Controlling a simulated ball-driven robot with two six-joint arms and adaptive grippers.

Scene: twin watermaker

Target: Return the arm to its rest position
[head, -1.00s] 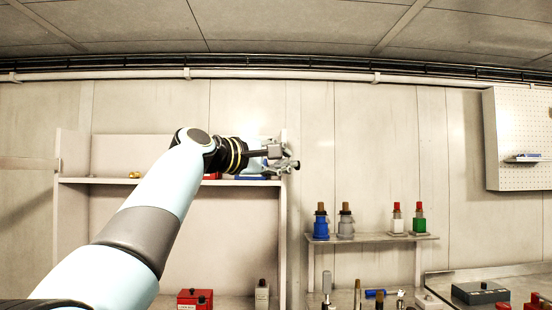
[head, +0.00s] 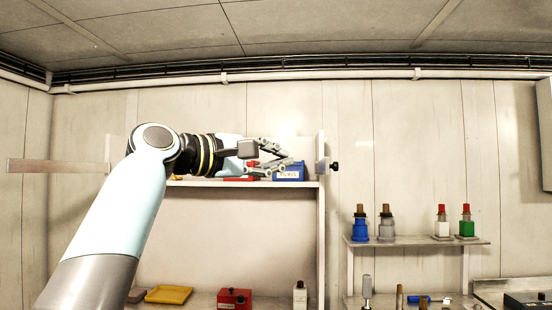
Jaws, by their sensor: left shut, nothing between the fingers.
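My left arm comes up from the lower left and bends at its raised wrist. My left gripper (head: 287,160) points right, in front of the upper shelf of the cabinet. Its fingers are shut and nothing shows between them. It partly covers a blue bin (head: 291,171) and a red bin (head: 240,179) on that shelf; from this view I cannot tell how far in front of them it is. My right gripper is not in view.
The upper shelf (head: 300,184) runs behind my arm. A small shelf (head: 415,241) at right holds blue, grey, white and green bottle-like items. Below are a red box (head: 234,298) and a yellow tray (head: 169,294).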

